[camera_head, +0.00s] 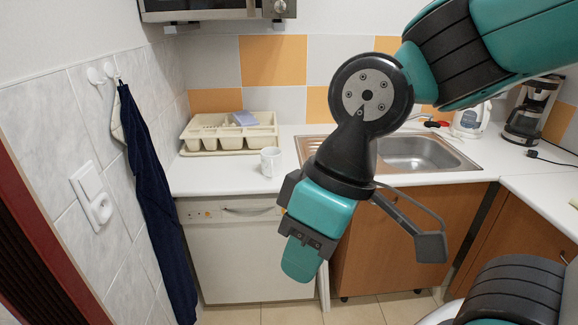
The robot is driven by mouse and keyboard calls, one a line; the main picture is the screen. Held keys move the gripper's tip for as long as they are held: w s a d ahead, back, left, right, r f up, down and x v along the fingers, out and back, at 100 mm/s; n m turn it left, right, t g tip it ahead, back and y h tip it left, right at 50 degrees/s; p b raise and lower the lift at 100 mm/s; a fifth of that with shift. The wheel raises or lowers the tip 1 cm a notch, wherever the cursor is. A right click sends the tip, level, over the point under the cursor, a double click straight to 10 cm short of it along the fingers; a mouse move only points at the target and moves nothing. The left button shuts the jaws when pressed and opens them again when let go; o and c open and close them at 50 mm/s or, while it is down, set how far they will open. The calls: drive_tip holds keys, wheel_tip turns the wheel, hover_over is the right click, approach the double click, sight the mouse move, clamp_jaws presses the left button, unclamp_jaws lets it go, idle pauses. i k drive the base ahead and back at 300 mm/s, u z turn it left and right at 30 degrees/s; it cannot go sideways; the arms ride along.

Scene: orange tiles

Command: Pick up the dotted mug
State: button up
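A small white mug (270,161) stands upright on the white counter, in front of the dish rack and left of the sink. Its surface carries faint marks, too small to tell as dots. My gripper (300,262) hangs in front of the counter, below and a little right of the mug, apart from it and nearer the camera. It points downward.
A cream dish rack (229,133) with a blue-purple sponge (244,118) stands behind the mug. A steel sink (425,153) lies to the right, partly behind my arm. A coffee maker (531,110) stands far right. A dark towel (155,200) hangs left. Counter around the mug is clear.

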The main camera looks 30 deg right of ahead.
sight(272, 165)
drive_tip(key=z, duration=0.7)
drive_tip(key=i, duration=1)
